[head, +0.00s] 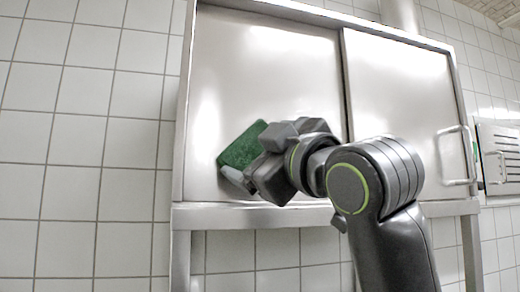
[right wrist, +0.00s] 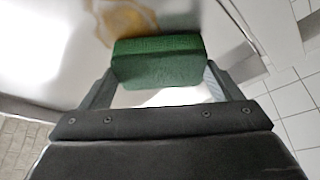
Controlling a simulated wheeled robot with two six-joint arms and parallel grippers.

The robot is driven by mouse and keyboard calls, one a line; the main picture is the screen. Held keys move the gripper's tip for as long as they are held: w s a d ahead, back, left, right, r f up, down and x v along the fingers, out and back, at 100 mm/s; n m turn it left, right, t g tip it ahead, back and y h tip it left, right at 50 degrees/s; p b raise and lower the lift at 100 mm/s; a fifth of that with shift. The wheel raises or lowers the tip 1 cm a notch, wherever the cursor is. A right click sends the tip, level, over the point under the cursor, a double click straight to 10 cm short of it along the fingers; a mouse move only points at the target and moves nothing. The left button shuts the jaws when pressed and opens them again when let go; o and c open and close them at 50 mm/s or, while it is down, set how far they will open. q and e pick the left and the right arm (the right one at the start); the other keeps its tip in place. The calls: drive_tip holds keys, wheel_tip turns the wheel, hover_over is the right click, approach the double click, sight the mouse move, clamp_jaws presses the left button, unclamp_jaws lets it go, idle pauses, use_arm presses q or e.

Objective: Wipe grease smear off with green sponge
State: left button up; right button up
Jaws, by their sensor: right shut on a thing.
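The green sponge (head: 241,147) is in my right gripper (head: 240,174), in front of the lower left part of a steel cabinet door. In the right wrist view the sponge (right wrist: 157,62) sits between the two fingers of the gripper (right wrist: 157,85), which are shut on its sides. A yellow-brown grease smear (right wrist: 130,18) shows on the steel surface just beyond the sponge. The sponge's far edge is at or very near the steel; I cannot tell whether it touches. The smear cannot be made out in the head view. My left gripper is not in view.
The steel cabinet (head: 265,70) has two sliding doors, and a handle (head: 458,156) at its right. A steel ledge (head: 215,214) runs below the doors. White tiled wall (head: 80,150) lies to the left. A louvred panel (head: 497,158) is at the far right.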

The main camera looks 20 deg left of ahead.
drive_tip(key=shift+w+a, duration=0.15)
drive_tip(key=shift+w, duration=0.1)
